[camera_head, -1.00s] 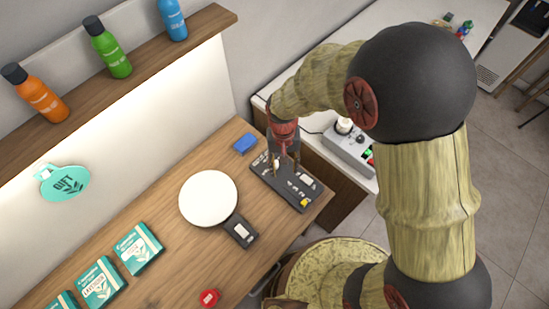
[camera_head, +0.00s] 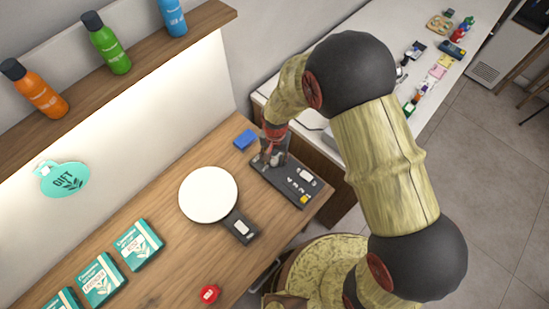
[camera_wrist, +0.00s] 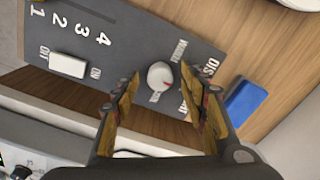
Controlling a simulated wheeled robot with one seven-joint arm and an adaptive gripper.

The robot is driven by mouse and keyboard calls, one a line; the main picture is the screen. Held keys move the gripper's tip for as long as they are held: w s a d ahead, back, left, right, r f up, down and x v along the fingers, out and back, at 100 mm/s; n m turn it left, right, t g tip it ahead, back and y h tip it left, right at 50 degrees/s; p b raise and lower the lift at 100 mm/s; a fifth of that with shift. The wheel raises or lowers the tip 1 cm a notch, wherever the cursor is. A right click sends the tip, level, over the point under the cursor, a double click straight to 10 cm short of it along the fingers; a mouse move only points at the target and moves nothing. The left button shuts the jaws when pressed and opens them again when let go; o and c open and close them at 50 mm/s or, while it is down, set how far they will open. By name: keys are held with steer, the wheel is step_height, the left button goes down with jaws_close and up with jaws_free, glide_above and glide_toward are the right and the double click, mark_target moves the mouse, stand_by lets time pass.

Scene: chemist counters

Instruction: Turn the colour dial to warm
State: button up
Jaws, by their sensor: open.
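The dark control panel (camera_head: 290,188) lies at the right end of the wooden counter and also fills much of the wrist view (camera_wrist: 120,55). Small white words surround the dial and are hard to read. My gripper (camera_head: 270,157) is over the panel's far end. In the wrist view my gripper (camera_wrist: 161,84) is open, with one finger on each side of the dial. Gaps seem to show between fingers and dial; contact is unclear.
A white rocker switch (camera_wrist: 68,65) marked ON and OFF and printed numbers share the panel. A blue block (camera_head: 245,140) lies close beside the panel. A round white mirror-like disc (camera_head: 208,195) with a dark handle lies left. A red round item (camera_head: 209,294) sits near the front edge.

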steer(key=shift+f, duration=0.3)
steer(key=shift+c, duration=0.4)
jaws_close()
steer(key=shift+n, duration=0.4)
steer(key=n+b, duration=0.1)
steer(key=n, duration=0.4)
steer(key=n+b, duration=0.1)
steer(key=n, duration=0.5)
stand_by(0.6)
steer(key=shift+c, duration=0.3)
jaws_free()
